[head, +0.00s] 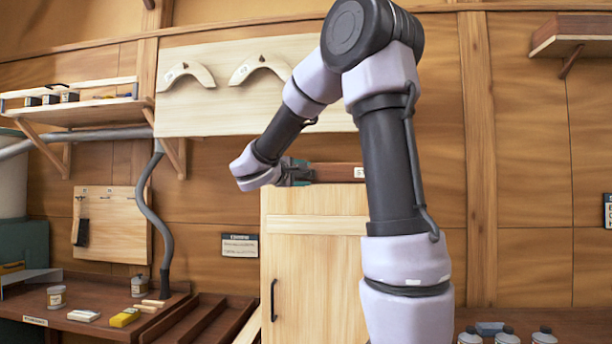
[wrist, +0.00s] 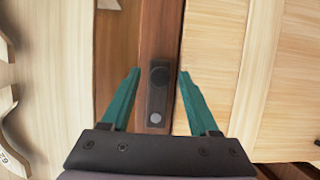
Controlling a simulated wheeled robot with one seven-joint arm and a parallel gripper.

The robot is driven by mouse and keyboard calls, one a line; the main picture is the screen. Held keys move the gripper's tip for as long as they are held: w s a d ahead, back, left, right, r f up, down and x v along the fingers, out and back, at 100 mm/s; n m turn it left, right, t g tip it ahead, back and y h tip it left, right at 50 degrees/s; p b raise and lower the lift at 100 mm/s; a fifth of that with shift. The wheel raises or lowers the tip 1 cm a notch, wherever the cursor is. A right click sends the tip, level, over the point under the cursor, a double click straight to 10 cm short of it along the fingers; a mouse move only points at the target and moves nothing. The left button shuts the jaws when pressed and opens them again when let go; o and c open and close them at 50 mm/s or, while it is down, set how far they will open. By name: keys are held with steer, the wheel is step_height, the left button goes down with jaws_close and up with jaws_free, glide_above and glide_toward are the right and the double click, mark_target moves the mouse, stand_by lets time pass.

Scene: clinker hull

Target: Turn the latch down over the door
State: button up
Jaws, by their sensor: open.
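The latch (wrist: 158,98) is a short dark bar in the wrist view, with a round black knob or pivot at one end and a pale dot at the other. It lies lengthwise along a dark wooden rail (wrist: 161,30), parallel to the door's edge and not across the door. The pale wooden door (wrist: 222,70) is right of the rail; in the head view the door (head: 312,265) looks shut. My gripper (wrist: 159,72) is open, one teal finger on each side of the latch; contact is unclear. In the head view my gripper (head: 298,172) is at the door's top left and hides the latch.
A pale board (head: 225,95) with curved wooden pieces hangs above the rail. The door has a dark handle (head: 273,300). A workbench (head: 95,315) with tins and blocks stands at left. Several bottles (head: 505,335) stand at lower right.

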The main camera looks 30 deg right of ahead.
steer(key=shift+x, duration=0.85)
jaws_close()
stand_by(0.8)
